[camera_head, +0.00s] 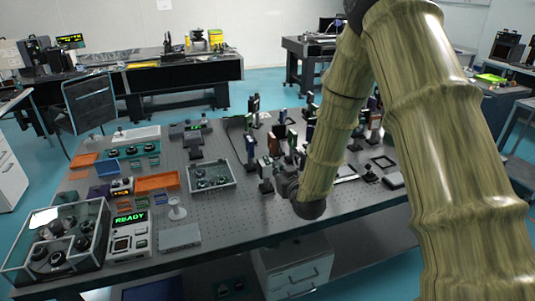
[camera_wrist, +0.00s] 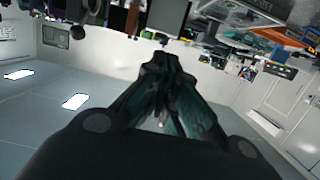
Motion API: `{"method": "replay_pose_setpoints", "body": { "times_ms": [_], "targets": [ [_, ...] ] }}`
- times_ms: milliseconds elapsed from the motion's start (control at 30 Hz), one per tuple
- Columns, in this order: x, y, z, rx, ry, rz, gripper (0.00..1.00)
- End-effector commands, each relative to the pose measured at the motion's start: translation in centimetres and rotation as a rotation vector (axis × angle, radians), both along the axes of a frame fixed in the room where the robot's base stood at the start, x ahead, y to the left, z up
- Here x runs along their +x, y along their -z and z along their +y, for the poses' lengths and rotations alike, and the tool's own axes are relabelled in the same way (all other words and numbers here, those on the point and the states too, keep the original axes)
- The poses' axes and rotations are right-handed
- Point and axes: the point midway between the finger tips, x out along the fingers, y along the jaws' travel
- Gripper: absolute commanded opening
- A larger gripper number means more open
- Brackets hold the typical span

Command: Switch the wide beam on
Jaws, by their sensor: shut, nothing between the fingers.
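My gripper (camera_wrist: 162,75) shows in the wrist view with its dark fingers drawn together and nothing between them. In the head view my arm reaches down over the middle of the table; the fingers cannot be made out there. No control marked for the wide beam can be read in either view. A control unit (camera_head: 130,240) with a green "READY" display stands at the table's front left, well left of my arm. A second small unit (camera_head: 121,187) with a lit display sits behind it. Whether either one switches the wide beam cannot be told.
The perforated optical table (camera_head: 225,215) carries a clear-walled box (camera_head: 95,250), a parts tray (camera_head: 232,178), orange trays (camera_head: 157,182) and a grey flat box (camera_head: 179,238). Several upright optics mounts crowd around my arm. The table's front middle is fairly clear.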

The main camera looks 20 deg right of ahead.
Motion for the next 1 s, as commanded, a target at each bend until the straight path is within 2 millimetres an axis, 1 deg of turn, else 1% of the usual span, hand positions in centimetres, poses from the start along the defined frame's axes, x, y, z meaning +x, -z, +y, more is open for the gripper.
{"method": "replay_pose_setpoints", "body": {
  "times_ms": [33,100,200,533,667,767,1000],
  "targets": [
    [0.7,-1.7,-0.2,-0.001,0.001,-0.037,0.0],
    [1.3,-3.3,-0.4,-0.003,0.001,-0.072,0.0],
    [1.8,-4.4,-0.5,-0.004,0.0,-0.096,0.0],
    [1.8,-4.5,-0.5,-0.005,0.0,-0.099,0.0],
    [2.3,-4.5,-0.5,-0.005,0.0,-0.098,0.0],
    [3.3,-4.5,-0.5,-0.005,0.0,-0.099,0.0],
    [7.1,-4.2,-0.3,-0.004,-0.001,-0.099,0.0]
  ]
}}
